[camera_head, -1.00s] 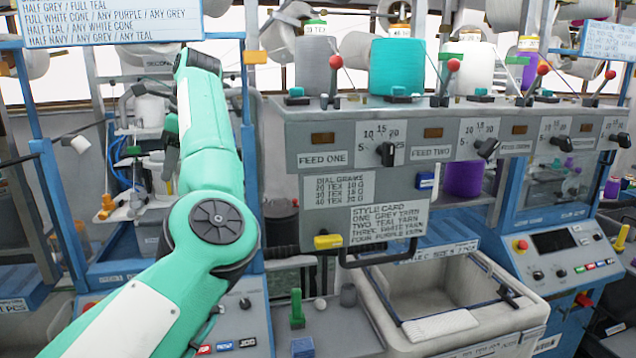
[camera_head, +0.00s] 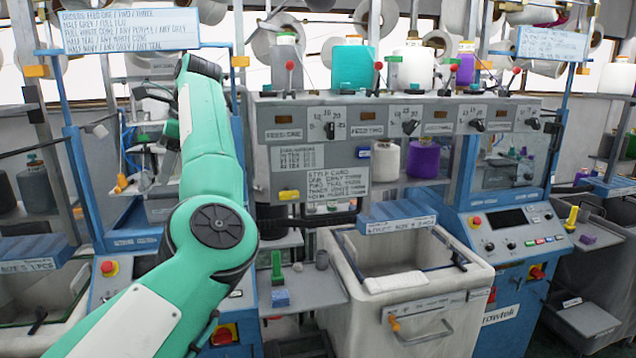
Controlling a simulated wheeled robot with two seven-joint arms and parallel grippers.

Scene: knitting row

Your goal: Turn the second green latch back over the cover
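My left arm reaches up across the left of the head view. My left gripper (camera_head: 172,135) shows only as a small dark shape beside the upper forearm, in front of the left machine; its fingers are too small and partly hidden to read. No cover is clearly recognisable, and my arm hides part of the left machine. My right gripper is not in view.
A grey feed panel (camera_head: 284,175) with dials and red-knobbed levers spans the middle. Below it stands a white bin (camera_head: 345,262). A blue control console (camera_head: 505,240) is at right. Another bin (camera_head: 22,308) is at lower left. Yarn cones (camera_head: 352,66) stand above.

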